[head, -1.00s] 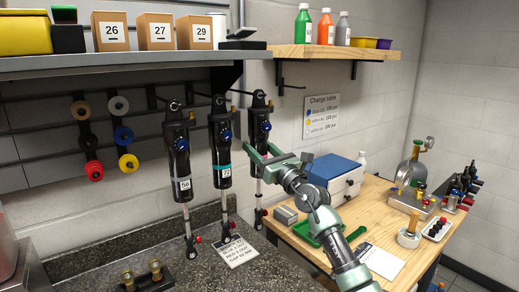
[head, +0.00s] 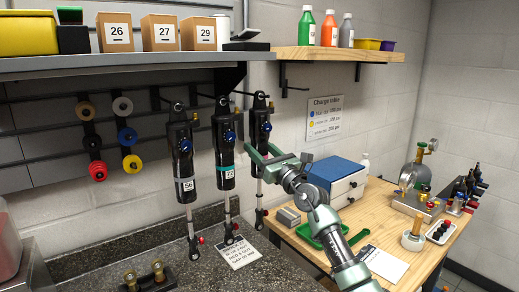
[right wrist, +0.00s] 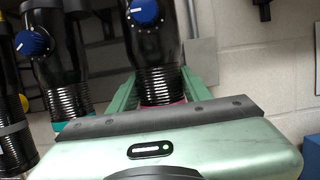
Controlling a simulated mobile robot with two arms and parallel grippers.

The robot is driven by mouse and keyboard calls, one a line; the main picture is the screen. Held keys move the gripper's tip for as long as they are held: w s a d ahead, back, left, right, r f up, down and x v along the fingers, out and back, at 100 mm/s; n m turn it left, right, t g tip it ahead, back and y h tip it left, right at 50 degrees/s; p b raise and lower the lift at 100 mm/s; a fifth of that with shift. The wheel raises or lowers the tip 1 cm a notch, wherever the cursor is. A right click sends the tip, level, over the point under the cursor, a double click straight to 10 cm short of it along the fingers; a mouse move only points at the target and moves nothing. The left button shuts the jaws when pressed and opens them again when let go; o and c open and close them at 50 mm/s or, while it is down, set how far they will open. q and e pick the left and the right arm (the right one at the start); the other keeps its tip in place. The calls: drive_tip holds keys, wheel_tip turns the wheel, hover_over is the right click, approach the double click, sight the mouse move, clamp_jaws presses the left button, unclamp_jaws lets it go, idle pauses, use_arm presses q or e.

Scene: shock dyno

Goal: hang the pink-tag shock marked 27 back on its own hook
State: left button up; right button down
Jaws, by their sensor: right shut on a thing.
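A black shock with a blue knob (head: 260,126) stands upright at the right end of the row, its top close to the rack's hook; I cannot tell whether its eye is on the hook. My right gripper (head: 262,156) is shut around its lower body. A sliver of pink tag (right wrist: 177,103) shows at the jaws in the right wrist view, where the shock body (right wrist: 158,52) fills the middle. Its number is hidden. To the left hang a teal-tag shock (head: 224,150) and a grey-tag shock marked 56 (head: 182,155). My left gripper is out of view.
A shelf above holds boxes marked 26 (head: 115,33), 27 (head: 160,33) and 29 (head: 198,33). A bare hook (head: 294,87) sticks out under the wooden shelf (head: 330,54).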

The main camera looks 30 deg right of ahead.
drive_tip(key=shift+r, duration=0.15)
drive_tip(key=c, duration=0.6)
unclamp_jaws()
drive_tip(key=shift+s, duration=0.1)
drive_tip(key=shift+a+f, duration=0.1)
drive_tip(key=shift+f, duration=0.3)
drive_tip(key=v, duration=0.5)
drive_tip(key=b+v, duration=0.1)
drive_tip(key=v, duration=0.1)
drive_tip(key=shift+s+r, duration=0.2)
drive_tip(key=shift+s, duration=0.2)
